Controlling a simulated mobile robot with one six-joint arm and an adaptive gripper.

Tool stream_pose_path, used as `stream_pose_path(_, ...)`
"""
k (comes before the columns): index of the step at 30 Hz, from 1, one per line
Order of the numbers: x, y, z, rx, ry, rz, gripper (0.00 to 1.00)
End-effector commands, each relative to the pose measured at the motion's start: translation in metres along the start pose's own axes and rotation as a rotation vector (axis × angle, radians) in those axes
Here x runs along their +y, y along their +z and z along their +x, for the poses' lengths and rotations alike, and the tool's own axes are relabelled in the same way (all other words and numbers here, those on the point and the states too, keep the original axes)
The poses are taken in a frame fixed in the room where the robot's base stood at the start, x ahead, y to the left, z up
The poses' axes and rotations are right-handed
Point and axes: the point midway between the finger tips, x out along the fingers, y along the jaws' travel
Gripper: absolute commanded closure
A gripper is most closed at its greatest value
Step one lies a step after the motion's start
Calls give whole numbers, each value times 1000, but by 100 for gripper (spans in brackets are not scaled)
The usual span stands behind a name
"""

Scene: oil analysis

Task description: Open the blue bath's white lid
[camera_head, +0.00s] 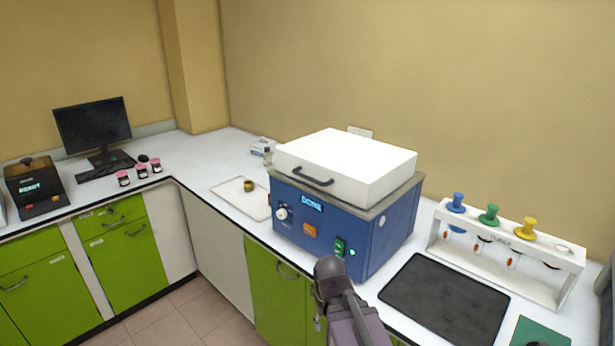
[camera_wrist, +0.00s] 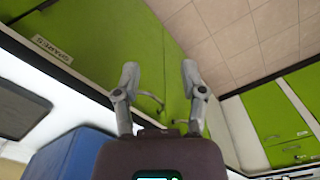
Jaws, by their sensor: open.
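The blue bath (camera_head: 385,232) stands on the white bench in the head view, with a knob, an orange label and a green switch on its front. Its white lid (camera_head: 350,160) lies flat and closed on top. A dark handle (camera_head: 312,177) is on the lid's front face. My arm (camera_head: 345,305) is in front of the bath, below the handle and apart from it. In the wrist view my gripper (camera_wrist: 160,80) is open and empty, its fingers against green cabinet doors and floor. Part of the blue bath (camera_wrist: 65,155) shows at lower left there.
A white tray (camera_head: 232,205) with a small brass cup (camera_head: 248,186) lies left of the bath. A black mat (camera_head: 440,300) and a white rack (camera_head: 500,262) with coloured knobs stand to the right. A monitor (camera_head: 92,125) and several small jars are at the far left.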

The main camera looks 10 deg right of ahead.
Motion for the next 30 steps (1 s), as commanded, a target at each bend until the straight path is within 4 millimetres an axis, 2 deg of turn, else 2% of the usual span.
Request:
stream_pose_path(11, 0, -3, -3, 3, 15, -6, 46)
stream_pose_path(17, 4, -21, -20, 20, 114, -35, 46)
stream_pose_path(23, 4, -57, -56, 64, 319, -115, 46)
stream_pose_path(30, -8, -114, -124, 154, 636, -243, 46)
